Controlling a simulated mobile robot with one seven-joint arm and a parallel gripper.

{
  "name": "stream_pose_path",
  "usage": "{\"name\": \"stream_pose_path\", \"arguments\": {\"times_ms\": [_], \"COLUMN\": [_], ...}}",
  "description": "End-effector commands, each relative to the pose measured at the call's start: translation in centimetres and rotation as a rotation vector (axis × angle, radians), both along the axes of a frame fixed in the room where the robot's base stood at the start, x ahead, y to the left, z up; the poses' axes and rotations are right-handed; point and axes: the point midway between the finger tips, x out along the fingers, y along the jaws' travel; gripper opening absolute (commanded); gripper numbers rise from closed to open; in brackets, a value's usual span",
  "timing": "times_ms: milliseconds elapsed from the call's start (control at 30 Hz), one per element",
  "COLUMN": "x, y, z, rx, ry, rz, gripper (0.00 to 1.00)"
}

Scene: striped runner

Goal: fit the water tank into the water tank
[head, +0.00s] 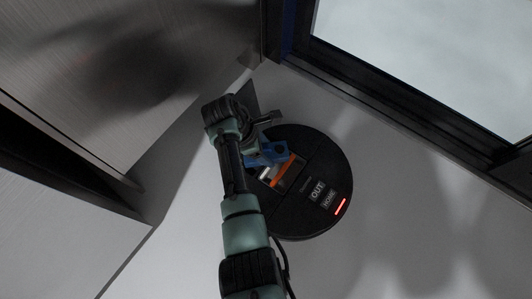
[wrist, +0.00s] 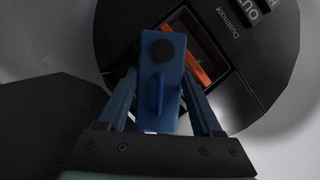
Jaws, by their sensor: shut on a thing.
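The blue water tank (head: 270,155) is a small flat block with a dark round cap and a raised handle in the wrist view (wrist: 172,60). My gripper (wrist: 160,85) is shut on it, one finger on each side; in the head view my gripper (head: 262,140) hangs over the robot vacuum. The round black robot vacuum (head: 325,165) lies on the floor with an open recess (wrist: 198,35) edged by an orange strip (wrist: 197,66). The tank is over the recess's near side and overlaps it in both views. I cannot tell whether they touch.
A metallic cabinet panel (head: 130,70) stands at upper left. A dark-framed glass door or window (head: 400,95) runs along the upper right. The pale floor (head: 400,230) is clear to the right of and below the vacuum. A red light (head: 340,207) glows on the vacuum's rim.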

Motion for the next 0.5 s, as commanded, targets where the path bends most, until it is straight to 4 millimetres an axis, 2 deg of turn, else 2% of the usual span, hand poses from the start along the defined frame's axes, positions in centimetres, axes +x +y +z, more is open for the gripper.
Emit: {"name": "stream_pose_path", "arguments": {"times_ms": [33,267,500], "x": [0.09,0.08,0.06], "y": [0.01,0.0,-0.01], "z": [-0.61,-0.35,-1.02], "rx": [-0.001,-0.001,-0.001], "ry": [-0.002,-0.002,-0.001], "rz": [0.0,0.0,-0.001], "gripper": [0.0,0.0,0.0]}}
